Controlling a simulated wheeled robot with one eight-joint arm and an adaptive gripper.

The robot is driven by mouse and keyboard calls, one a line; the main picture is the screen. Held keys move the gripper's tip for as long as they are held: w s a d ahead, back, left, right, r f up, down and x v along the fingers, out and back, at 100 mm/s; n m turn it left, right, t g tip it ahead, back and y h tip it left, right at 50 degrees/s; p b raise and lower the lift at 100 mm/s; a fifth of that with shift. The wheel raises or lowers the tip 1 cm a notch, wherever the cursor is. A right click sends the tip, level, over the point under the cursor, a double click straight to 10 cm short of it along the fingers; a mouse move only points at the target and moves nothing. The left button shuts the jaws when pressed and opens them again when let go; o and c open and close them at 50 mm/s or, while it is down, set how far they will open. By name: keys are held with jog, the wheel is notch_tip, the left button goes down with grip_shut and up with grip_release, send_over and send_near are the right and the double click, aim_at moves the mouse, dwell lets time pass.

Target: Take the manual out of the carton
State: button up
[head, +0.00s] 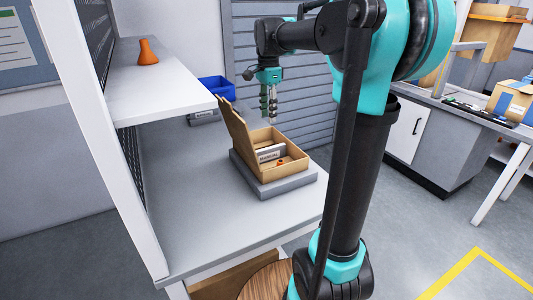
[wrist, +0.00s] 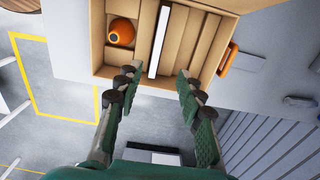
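The carton (head: 290,169) is an open brown box with its lid raised at the left; it also shows at the top of the wrist view (wrist: 98,35). The manual (head: 269,154) stands on edge in it, with a white labelled face. In the wrist view the manual (wrist: 161,38) is a thin white strip between the carton's inner parts. My gripper (head: 272,121) points down just above the carton. In the wrist view its fingers (wrist: 159,80) are apart, one on each side of the manual's line, with nothing between them.
A round orange item (wrist: 122,32) lies in the carton beside the manual. The carton sits on a grey block (head: 275,186) on the white bench (head: 195,225). A blue bin (head: 217,87) is behind.

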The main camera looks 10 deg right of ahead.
aim_at(268, 148)
notch_tip(268, 148, down, 10)
jog(key=shift+f, duration=0.25)
jog(key=shift+s+f, duration=0.15)
jog(key=shift+f, duration=1.3)
jog(key=shift+s+f, duration=0.1)
jog(key=shift+f, duration=1.35)
grip_shut()
